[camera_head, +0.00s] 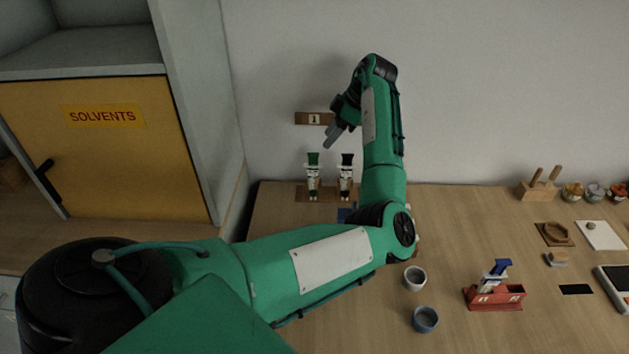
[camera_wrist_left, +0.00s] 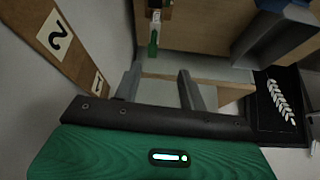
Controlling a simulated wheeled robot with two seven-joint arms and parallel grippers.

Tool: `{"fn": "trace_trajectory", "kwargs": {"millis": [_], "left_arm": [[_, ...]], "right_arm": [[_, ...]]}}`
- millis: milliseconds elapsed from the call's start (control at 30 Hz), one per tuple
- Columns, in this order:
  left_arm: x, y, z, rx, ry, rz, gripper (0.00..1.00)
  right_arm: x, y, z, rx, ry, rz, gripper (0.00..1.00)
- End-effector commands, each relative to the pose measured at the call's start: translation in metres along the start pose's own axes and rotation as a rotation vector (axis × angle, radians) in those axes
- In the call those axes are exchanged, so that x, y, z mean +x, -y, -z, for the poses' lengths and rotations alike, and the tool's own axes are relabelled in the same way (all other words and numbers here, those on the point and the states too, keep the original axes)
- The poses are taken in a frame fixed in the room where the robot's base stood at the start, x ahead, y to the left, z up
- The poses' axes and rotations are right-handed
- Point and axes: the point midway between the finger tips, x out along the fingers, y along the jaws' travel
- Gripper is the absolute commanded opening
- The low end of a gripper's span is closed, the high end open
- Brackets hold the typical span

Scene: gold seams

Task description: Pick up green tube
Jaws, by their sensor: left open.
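The green tube (camera_head: 313,175) stands upright on a small wooden rack (camera_head: 301,195) against the back wall. It has a dark green top and a white, patterned body. A similar tube with a black top (camera_head: 346,176) stands just to its right. In the wrist view the green tube (camera_wrist_left: 153,42) shows beyond the fingertips, small and partly in shadow. My left gripper (camera_head: 335,135) is open and empty, above the tubes and slightly right of the green one. Its two spread fingers (camera_wrist_left: 160,75) also show in the wrist view. My right gripper is out of view.
A wall plaque marked 1 (camera_head: 314,118) is close to my left gripper. A yellow solvents cabinet (camera_head: 110,150) stands at left. A white cup (camera_head: 414,278), a blue cup (camera_head: 425,320) and a red holder (camera_head: 494,297) with a blue-topped item stand on the table.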

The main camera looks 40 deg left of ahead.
Motion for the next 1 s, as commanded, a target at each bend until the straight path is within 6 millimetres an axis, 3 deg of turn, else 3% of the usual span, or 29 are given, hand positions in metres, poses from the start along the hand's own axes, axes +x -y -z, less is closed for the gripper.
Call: {"fn": "trace_trajectory", "kwargs": {"millis": [133,267,633,1000], "left_arm": [[-0.020,-0.003,-0.006,-0.048,0.008,0.019,0.42],[-0.024,-0.004,-0.006,-0.065,0.007,0.027,0.42],[0.040,-0.002,-0.005,-0.066,0.006,0.029,0.42],[0.075,-0.004,-0.004,-0.065,0.006,0.029,0.42]], "right_arm": [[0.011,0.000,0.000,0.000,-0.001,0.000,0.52],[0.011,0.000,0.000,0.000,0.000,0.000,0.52],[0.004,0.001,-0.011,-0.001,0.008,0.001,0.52],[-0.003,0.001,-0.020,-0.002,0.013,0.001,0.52]]}}
